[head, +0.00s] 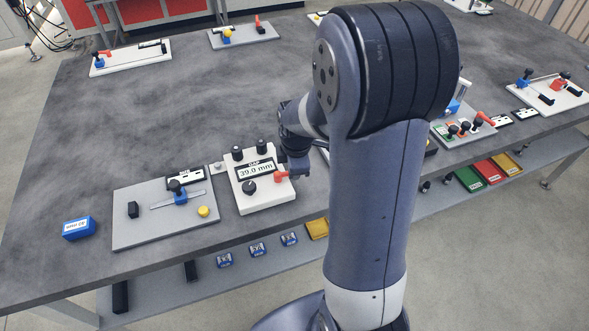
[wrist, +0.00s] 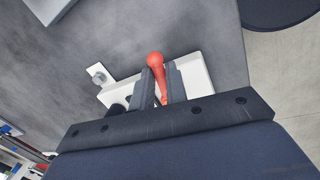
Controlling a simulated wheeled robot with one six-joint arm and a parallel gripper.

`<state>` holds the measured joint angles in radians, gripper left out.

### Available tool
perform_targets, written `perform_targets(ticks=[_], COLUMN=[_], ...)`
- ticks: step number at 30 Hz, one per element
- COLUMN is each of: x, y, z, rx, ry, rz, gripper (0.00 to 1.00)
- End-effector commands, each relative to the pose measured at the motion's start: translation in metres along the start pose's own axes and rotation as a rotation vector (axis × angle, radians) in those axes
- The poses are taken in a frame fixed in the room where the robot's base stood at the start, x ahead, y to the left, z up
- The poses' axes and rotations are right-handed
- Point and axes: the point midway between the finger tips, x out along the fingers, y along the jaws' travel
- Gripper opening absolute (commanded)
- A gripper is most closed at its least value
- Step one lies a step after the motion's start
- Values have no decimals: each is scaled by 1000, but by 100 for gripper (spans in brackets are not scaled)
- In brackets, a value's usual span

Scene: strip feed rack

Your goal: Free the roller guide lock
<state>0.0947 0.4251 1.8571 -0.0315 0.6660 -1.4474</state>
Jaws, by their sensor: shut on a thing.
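A white box (head: 261,200) with a gap display reading 39.0 mm stands near the front edge of the bench. A red lever with a round knob (head: 281,177) sticks out at its right side. My gripper (head: 289,172) is at this lever. In the wrist view, the red lever (wrist: 156,61) stands between the two fingers of my gripper (wrist: 160,77), which are shut on it, and the knob shows beyond the fingertips. The white box (wrist: 200,90) lies under the fingers and is partly hidden. No label naming the roller guide lock is readable.
A grey plate (head: 140,232) with a blue slider and yellow button lies left of the box. A blue block (head: 79,228) is farther left. Other fixture plates (head: 244,36) stand at the back and right. The middle of the bench (head: 170,110) is clear.

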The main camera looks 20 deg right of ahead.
Motion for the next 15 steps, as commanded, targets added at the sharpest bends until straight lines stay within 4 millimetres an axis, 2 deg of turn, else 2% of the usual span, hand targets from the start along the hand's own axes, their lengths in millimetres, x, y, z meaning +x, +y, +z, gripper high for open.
perform_targets(ticks=[15], x=[0], y=[4], z=[0], rx=[-61], ry=[13], rz=[4], gripper=[0])
